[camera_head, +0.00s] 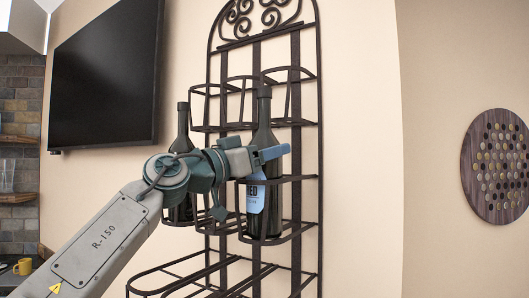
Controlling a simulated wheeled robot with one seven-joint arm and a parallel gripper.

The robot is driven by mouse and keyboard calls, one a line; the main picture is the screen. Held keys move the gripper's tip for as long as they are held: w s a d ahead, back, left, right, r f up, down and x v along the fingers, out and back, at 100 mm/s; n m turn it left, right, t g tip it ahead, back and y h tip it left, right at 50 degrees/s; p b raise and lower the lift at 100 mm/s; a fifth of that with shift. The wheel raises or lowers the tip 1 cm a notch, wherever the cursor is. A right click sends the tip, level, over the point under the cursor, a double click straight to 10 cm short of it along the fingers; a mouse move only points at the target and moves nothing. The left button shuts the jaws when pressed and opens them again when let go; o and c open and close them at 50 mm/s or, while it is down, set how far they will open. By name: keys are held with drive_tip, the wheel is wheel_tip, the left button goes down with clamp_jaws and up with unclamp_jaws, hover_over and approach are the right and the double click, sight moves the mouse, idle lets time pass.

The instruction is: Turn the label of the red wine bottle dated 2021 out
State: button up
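A dark wine bottle (272,205) stands upright in a ring of the black metal wine rack (310,205). Its light blue label (255,200) shows at the left side of its body, partly covered; I can read only "ED", and no date is legible. My gripper (267,160) is at this bottle's shoulder, just above the label, with a blue finger across the front of the glass. The other finger is not clearly seen, so I cannot tell whether it grips the bottle. A second dark bottle (183,135) stands to the left, partly behind my arm; its label is hidden.
The rack has a scrolled top and empty lower tiers (200,275) below the bottles. A black television (105,75) hangs on the wall to the left. A round wooden board with bottle caps (497,165) hangs at the right. A yellow mug (22,266) is at far left.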

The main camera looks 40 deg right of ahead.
drive_tip(key=shift+f, duration=0.1)
drive_tip(key=shift+n+t+b, duration=0.5)
drive_tip(key=shift+t+b, duration=0.2)
drive_tip(key=shift+t, duration=0.2)
drive_tip(key=shift+o, duration=0.2)
drive_tip(key=shift+n+t+b, duration=0.55)
drive_tip(key=shift+n+t, duration=0.05)
drive_tip(key=shift+t, duration=0.5)
drive_tip(key=o, duration=0.8)
drive_tip(key=shift+a, duration=0.1)
drive_tip(key=r+b+v, duration=0.1)
drive_tip(key=r+v, duration=0.1)
drive_tip(key=v, duration=0.9)
drive_tip(key=shift+a+r, duration=0.35)
drive_tip(key=shift+a, duration=0.05)
